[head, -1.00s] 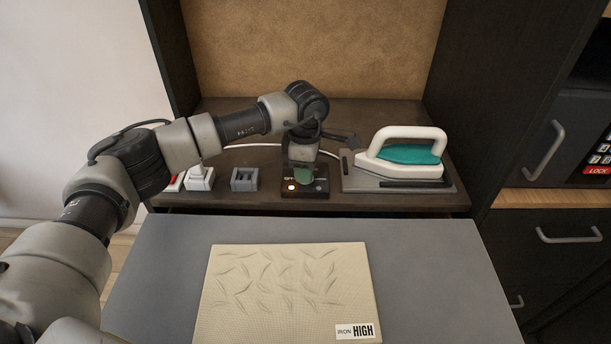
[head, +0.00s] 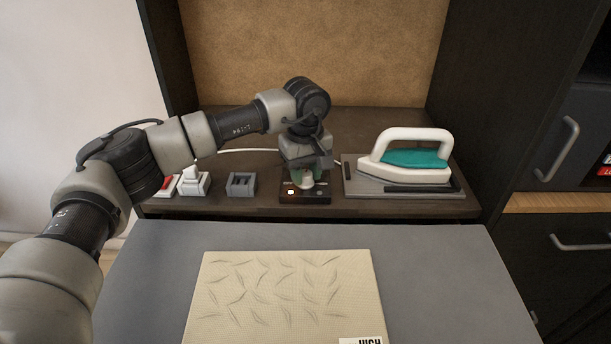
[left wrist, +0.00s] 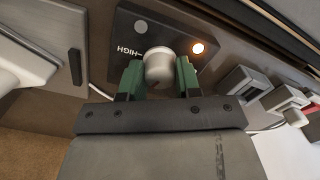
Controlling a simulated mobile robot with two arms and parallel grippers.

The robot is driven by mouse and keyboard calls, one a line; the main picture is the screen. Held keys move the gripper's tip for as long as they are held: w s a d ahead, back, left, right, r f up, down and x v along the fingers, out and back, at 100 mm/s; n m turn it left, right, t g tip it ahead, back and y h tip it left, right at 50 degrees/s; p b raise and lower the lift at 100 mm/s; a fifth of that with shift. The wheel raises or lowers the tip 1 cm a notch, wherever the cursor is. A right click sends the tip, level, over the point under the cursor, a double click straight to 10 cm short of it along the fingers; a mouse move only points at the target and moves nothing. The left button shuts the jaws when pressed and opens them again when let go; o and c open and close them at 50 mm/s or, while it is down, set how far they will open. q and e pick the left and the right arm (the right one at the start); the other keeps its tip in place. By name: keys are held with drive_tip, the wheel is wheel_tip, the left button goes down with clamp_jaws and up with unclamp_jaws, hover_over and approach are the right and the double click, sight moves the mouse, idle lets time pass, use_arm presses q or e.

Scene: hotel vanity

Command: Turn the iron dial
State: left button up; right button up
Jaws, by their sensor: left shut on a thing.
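The iron dial (left wrist: 159,66) is a pale, round knob on a dark control box (head: 291,199). My left gripper (left wrist: 160,76) is shut on it, with one green finger on each side of the knob. The wrist view shows the printed word HIGH beside the knob, a lit orange lamp (left wrist: 198,48) and an unlit one (left wrist: 141,26). The white and teal iron (head: 417,160) rests on its grey plate (head: 358,188). My right gripper is not in view.
A red switch (head: 168,184), a white switch (head: 194,184) and a grey holder (head: 241,184) stand left of the box. A creased beige cloth (head: 285,300) lies on the grey board (head: 440,270) in front, with a card cut off by the frame edge.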

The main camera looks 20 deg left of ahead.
use_arm(q)
drive_tip(key=m+b, duration=0.1)
drive_tip(key=m, duration=0.3)
drive_tip(key=shift+m, duration=0.3)
drive_tip(key=m, duration=0.3)
drive_tip(key=shift+m+b, duration=0.3)
drive_tip(key=shift+m, duration=0.1)
drive_tip(key=m, duration=0.3)
drive_tip(key=shift+r, duration=0.1)
drive_tip(key=shift+m, duration=1.4)
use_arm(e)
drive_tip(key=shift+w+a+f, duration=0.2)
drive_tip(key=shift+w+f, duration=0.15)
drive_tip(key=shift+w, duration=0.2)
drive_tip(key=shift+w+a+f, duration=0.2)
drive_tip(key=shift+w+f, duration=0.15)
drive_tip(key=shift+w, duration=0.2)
use_arm(q)
drive_tip(key=shift+b, duration=0.3)
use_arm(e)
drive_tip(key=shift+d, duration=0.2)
use_arm(q)
drive_tip(key=o, duration=0.9)
drive_tip(key=shift+c, duration=0.2)
drive_tip(key=shift+o, duration=0.4)
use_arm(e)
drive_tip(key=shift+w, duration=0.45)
